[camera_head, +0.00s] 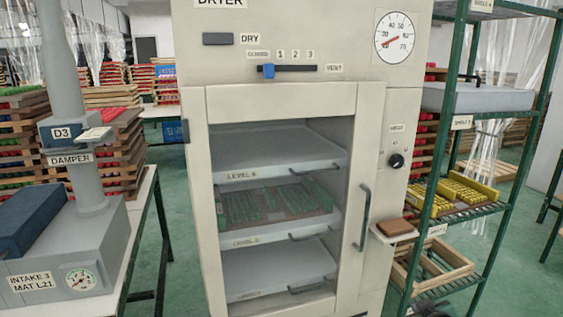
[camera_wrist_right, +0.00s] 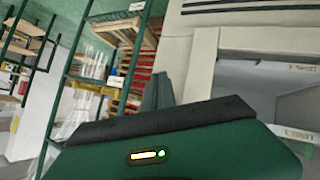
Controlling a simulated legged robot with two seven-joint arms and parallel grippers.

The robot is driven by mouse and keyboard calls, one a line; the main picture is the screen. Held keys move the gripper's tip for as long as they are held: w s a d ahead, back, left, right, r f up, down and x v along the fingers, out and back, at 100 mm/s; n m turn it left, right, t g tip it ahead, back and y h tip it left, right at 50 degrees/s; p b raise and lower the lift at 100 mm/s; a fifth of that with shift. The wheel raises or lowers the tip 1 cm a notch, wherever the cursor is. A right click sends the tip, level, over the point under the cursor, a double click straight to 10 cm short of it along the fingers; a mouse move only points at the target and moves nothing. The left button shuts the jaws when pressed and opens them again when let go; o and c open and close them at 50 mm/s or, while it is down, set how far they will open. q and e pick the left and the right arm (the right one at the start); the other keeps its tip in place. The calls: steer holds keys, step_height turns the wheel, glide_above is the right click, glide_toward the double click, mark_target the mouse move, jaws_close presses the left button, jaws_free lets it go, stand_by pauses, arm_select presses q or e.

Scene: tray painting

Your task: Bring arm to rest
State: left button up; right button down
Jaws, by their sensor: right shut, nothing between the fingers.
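The dryer (camera_head: 290,25) stands upright in the middle of the head view. Its framed front (camera_head: 280,99) has a vertical handle (camera_head: 365,217) at the right, and the inside shows through. A middle tray (camera_head: 325,228) holds green pieces on a brownish sheet. The upper tray (camera_head: 280,160) and lower tray (camera_head: 270,278) look empty. My left gripper is out of view.
A green rack (camera_head: 506,150) stands right of the dryer, with yellow pieces (camera_head: 463,195) and a wooden crate (camera_head: 430,267). A small shelf (camera_head: 392,235) holds a brown block (camera_head: 396,226). A grey intake unit (camera_head: 70,255) stands at left.

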steer(key=s+a+f+m+g+y, duration=0.1)
steer(key=s+a+f+g, duration=0.3)
steer(key=s, duration=0.5)
steer(key=s+a+f+m+g+y, duration=0.1)
steer(key=s+a+f, duration=0.2)
steer(key=s+a, duration=0.45)
steer(key=s+a+f+m+g, duration=0.1)
steer(key=s+a+f+g, duration=0.25)
steer(key=s, duration=0.65)
steer(key=w+p+v, duration=0.2)
steer(key=p+v, duration=0.8)
steer(key=w+r+p+v, duration=0.1)
steer(key=w+p+v, duration=0.1)
steer(key=p+v, duration=0.9)
steer(key=shift+r, duration=0.15)
